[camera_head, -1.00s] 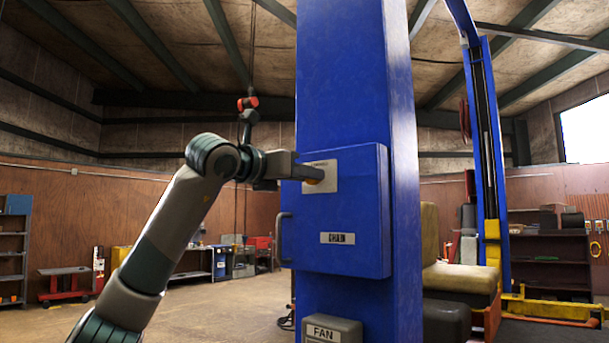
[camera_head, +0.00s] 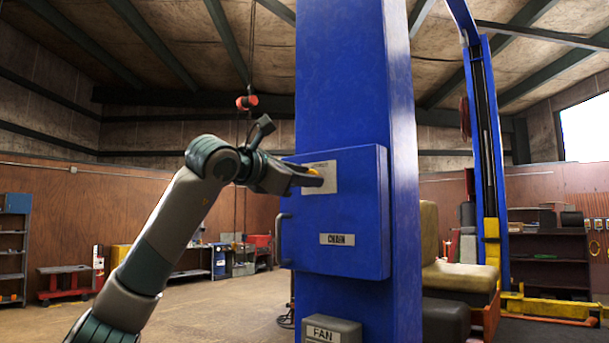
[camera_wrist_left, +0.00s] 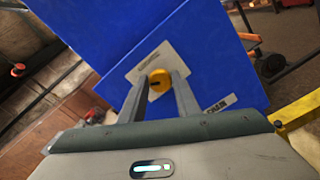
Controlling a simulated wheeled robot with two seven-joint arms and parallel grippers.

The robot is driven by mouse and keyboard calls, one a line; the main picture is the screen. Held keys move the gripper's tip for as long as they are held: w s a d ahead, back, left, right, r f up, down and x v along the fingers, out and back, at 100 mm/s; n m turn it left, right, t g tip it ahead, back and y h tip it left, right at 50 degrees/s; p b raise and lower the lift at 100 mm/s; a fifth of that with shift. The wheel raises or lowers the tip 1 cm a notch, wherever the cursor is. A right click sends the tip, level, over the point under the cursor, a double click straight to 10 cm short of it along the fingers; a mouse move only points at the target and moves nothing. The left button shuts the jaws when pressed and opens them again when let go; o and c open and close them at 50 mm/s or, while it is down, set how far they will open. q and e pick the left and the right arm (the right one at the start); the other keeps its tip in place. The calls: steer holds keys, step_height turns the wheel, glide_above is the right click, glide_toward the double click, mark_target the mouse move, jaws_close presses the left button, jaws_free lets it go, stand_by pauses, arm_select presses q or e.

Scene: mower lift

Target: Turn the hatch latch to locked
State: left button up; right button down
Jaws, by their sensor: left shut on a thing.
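The hatch (camera_head: 352,210) is a blue box-like door on the blue post, with a plate reading CHAIN and a handle (camera_head: 284,238) at its left edge. A pale plate (camera_head: 328,172) sits near its top. The yellow latch knob (camera_wrist_left: 160,79) shows in the left wrist view, in front of the pale plate (camera_wrist_left: 148,58). My left gripper (camera_head: 316,177) is at the pale plate, its fingers shut on the latch knob; it also shows in the left wrist view (camera_wrist_left: 163,88). The fingers hide part of the knob. My right gripper is not in view.
A grey FAN box (camera_head: 332,330) is on the post below the hatch. A seat (camera_head: 460,276) and a second blue post (camera_head: 485,130) stand to the right. A red cart (camera_head: 65,283) stands far left. The floor left of the post is open.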

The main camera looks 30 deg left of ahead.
arm_select(q)
steer(key=shift+d+f+m+p, duration=0.1)
steer(key=shift+m+p, duration=1.2)
steer(key=shift+m, duration=4.5)
steer(key=shift+f, duration=0.1)
steer(key=o, duration=1)
steer(key=shift+s, duration=0.15)
